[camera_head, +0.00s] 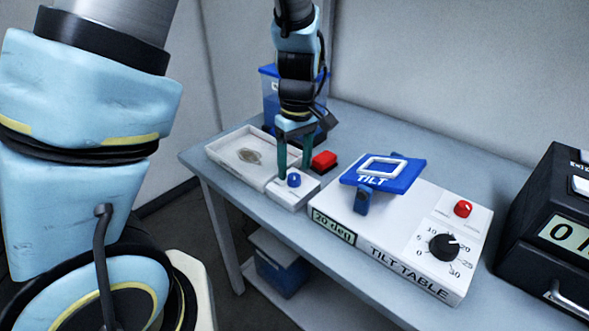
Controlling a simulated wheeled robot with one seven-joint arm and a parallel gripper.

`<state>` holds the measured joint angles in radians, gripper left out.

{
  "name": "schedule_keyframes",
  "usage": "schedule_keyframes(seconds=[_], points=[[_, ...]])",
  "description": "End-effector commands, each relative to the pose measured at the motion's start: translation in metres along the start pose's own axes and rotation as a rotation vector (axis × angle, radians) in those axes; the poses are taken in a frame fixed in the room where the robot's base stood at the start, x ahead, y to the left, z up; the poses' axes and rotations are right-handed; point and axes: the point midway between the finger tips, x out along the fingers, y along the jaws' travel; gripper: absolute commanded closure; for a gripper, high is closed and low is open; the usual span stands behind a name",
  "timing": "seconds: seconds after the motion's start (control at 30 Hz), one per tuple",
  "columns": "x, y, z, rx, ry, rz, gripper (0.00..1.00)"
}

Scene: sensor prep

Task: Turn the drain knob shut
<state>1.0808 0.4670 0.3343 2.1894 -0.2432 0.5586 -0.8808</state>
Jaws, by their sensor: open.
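A small blue knob (294,180) sits on a white block at the front right corner of a shallow white tray (226,161). It looks like the drain knob. Whether it is turned open or shut is too small to tell. My gripper (295,170) points down at the knob with its two dark green fingers apart. One finger is left of the knob and the other is right and a little behind it. I cannot tell whether either finger touches it. An oval grey-brown patch (250,156) shows on the tray floor.
A red block (324,160) is close to the right finger. The white tilt table (385,236) carries a blue tilt plate (407,178), a red knob (463,209) and a black dial (444,247). A black display box (553,230) stands far right. A blue bin (270,96) is behind my gripper.

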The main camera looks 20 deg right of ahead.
Motion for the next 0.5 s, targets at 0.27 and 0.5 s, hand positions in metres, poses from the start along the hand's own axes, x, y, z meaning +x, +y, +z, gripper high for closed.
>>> schedule_keyframes(seconds=[0.27, 0.5], points=[[0.023, 0.000, 0.000, 0.000, 0.000, 0.001, 0.31], [0.024, 0.001, 0.000, 0.001, 0.000, 0.001, 0.31]])
